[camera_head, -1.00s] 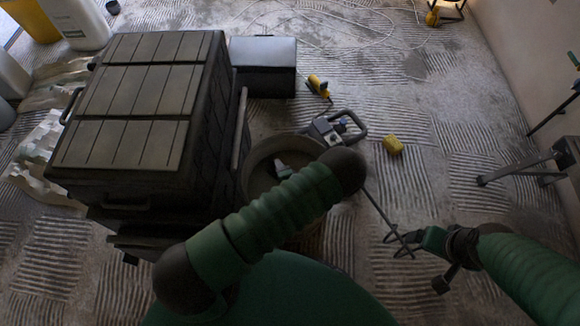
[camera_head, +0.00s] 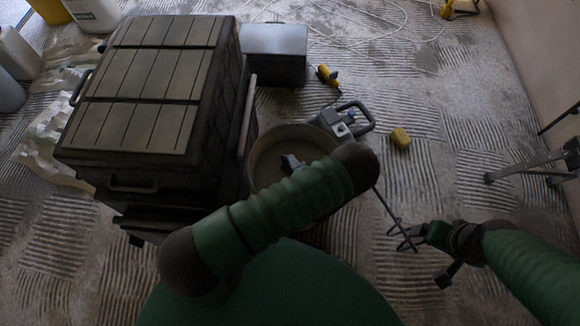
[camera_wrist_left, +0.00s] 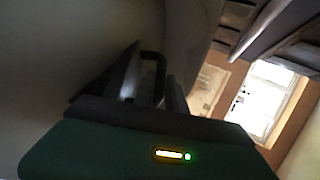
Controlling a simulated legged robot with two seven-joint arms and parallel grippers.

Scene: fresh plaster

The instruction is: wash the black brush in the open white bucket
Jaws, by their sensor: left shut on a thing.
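The open bucket (camera_head: 262,137), pale grey-beige inside, stands right of the dark chest, its front partly hidden by my left arm. My left gripper (camera_head: 290,162) is inside the bucket's mouth, mostly hidden behind the forearm. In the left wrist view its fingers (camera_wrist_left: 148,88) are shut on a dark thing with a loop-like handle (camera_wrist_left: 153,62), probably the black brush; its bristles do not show. A pale curved wall, likely the bucket's, fills the left of that view. My right gripper (camera_head: 418,236) is at the lower right, apart from the bucket; its finger opening is unclear.
A large dark slatted chest (camera_head: 140,90) stands close left of the bucket. A power mixer (camera_head: 345,120) lies behind right, its rod reaching toward my right gripper. A yellow block (camera_head: 400,138), black box (camera_head: 274,52) and tripod leg (camera_head: 525,172) stand around. Floor at right is mostly clear.

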